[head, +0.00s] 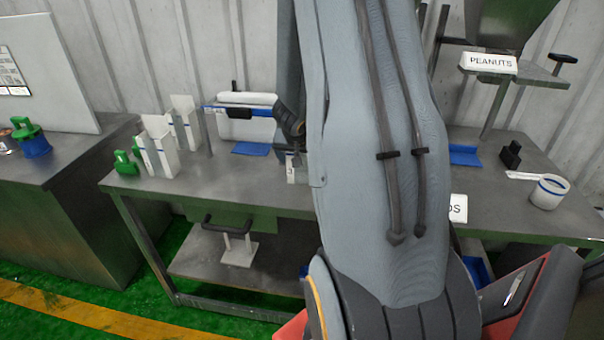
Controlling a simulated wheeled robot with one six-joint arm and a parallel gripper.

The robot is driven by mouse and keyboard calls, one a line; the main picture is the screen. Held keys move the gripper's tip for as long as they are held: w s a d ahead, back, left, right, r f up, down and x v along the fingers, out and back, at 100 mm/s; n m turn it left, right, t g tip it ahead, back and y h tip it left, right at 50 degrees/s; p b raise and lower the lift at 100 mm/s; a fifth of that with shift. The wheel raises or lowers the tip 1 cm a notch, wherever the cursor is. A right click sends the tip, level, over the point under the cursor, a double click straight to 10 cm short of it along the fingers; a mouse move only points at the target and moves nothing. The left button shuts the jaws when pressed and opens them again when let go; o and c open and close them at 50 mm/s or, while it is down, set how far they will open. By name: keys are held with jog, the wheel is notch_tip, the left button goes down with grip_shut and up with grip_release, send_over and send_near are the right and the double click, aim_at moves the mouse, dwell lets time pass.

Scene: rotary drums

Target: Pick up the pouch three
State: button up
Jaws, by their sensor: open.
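Two white upright holders or pouches with blue bands, a rear one (183,112) and a front one (157,146), stand on the left of the bench. My gripper (293,130) is only partly visible as dark parts at my arm's left edge, just above the "3" piece. It is open. My arm hides most of it and the bench behind.
The grey bench (225,185) has a white bin (247,122), blue trays (252,149) and a green clamp-like item (126,163).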

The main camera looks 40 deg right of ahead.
jog(key=c, duration=1.2)
jog(key=shift+o, duration=0.2)
jog(key=shift+r, duration=0.15)
